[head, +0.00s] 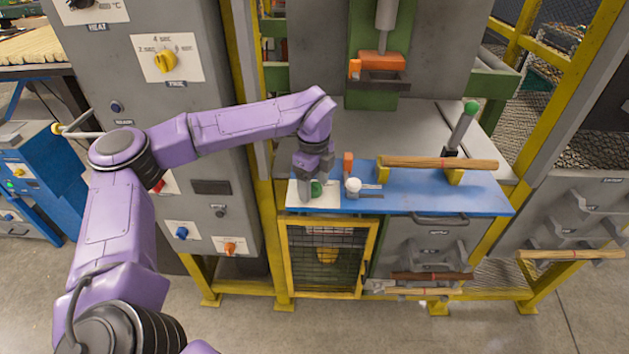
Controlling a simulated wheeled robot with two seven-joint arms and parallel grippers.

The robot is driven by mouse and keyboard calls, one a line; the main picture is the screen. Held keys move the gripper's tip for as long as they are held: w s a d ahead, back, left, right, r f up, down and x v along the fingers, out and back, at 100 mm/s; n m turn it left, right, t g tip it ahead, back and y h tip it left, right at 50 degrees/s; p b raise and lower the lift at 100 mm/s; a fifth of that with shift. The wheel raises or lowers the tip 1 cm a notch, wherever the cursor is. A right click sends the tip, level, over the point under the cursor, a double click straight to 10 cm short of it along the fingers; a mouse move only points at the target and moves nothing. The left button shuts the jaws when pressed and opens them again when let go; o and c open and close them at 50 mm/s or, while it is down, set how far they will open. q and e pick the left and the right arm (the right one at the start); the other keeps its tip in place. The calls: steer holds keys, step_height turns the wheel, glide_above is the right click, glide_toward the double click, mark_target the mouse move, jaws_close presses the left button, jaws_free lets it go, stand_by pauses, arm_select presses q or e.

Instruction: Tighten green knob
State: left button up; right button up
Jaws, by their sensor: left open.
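The green knob (316,188) sits on a pale plate (328,198) at the left end of the blue work surface (410,204). My left gripper (310,190) points down at the knob from above, its fingers at or right beside it. It is open; the fingers partly hide the knob, and I cannot tell whether they touch it. My right gripper is not in view.
A white knob (353,186) and an orange block (348,162) stand just right of the gripper. A wooden rod (438,163) rests on yellow supports. A green-tipped lever (463,127) rises behind it. A grey control cabinet (190,90) stands at the left.

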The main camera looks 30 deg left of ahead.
arm_select(q)
steer(key=c, duration=1.1)
steer(key=shift+o, duration=0.2)
steer(key=shift+w+m, duration=0.1)
steer(key=shift+m, duration=0.2)
steer(key=m, duration=0.3)
steer(key=shift+r+m+p, duration=0.1)
steer(key=shift+m+p, duration=0.2)
steer(key=m+p, duration=0.1)
steer(key=m, duration=0.3)
steer(key=shift+r+m, duration=0.1)
steer(key=shift+m, duration=0.2)
steer(key=m+p, duration=0.3)
steer(key=m, duration=0.2)
steer(key=shift+a+m+p, duration=0.1)
steer(key=shift+m+p, duration=0.75)
steer(key=shift+m, duration=1.25)
